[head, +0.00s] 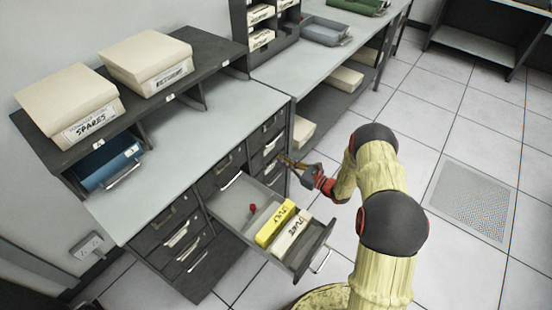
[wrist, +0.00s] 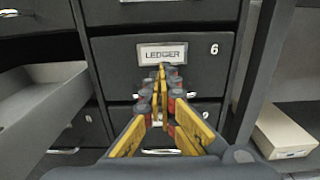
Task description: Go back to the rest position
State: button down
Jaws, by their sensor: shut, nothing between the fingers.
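My gripper (head: 284,159) is at the end of my cream arm in the head view, close to the right end of the cabinet's drawer front. In the wrist view its yellow fingers (wrist: 162,70) are together and empty. They point at a shut dark drawer (wrist: 113,58) labelled LEDGER with the number 6. The fingers cover the middle of that drawer's front, below its label. I cannot tell whether the tips touch it.
An open drawer (head: 228,207) juts out left of and below my gripper, holding a yellow box (head: 275,223), a cream box (head: 291,236) and a small red item (head: 252,209). A low shelf with a cream box (wrist: 290,130) is at right. Tiled floor (head: 455,125) on the right is clear.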

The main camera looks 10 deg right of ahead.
jog(key=p+v, duration=0.2)
jog(key=v, duration=0.7)
jog(key=s+a+r+n+g+y, duration=0.1)
jog(key=a+r+n+g+y, duration=0.1)
jog(key=a+r+n+g, duration=0.45)
jog(key=s+a+r+n+g+y, duration=0.15)
jog(key=a+r, duration=0.25)
jog(key=r, duration=0.5)
jog(key=s+a+r+n+g+h, duration=0.3)
jog(key=s+a+r+n+g, duration=0.2)
jog(key=s+r+n, duration=0.4)
jog(key=s+d+r+n+t+h, duration=0.1)
jog(key=s+d+r+n+h, duration=0.1)
jog(key=s+r, duration=0.3)
jog(key=s+d+r+n+t+h, duration=0.2)
jog(key=s+r+n+h, duration=0.3)
jog(key=s, duration=0.4)
jog(key=s+d+r+n+t+h, duration=0.1)
jog(key=s+d+r+n+h, duration=0.2)
jog(key=s, duration=0.4)
notch_tip(320, 180, up, 3)
jog(key=shift+s+f+n+h, duration=0.2)
jog(key=shift+s+n+h, duration=0.2)
jog(key=shift+n+h, duration=0.3)
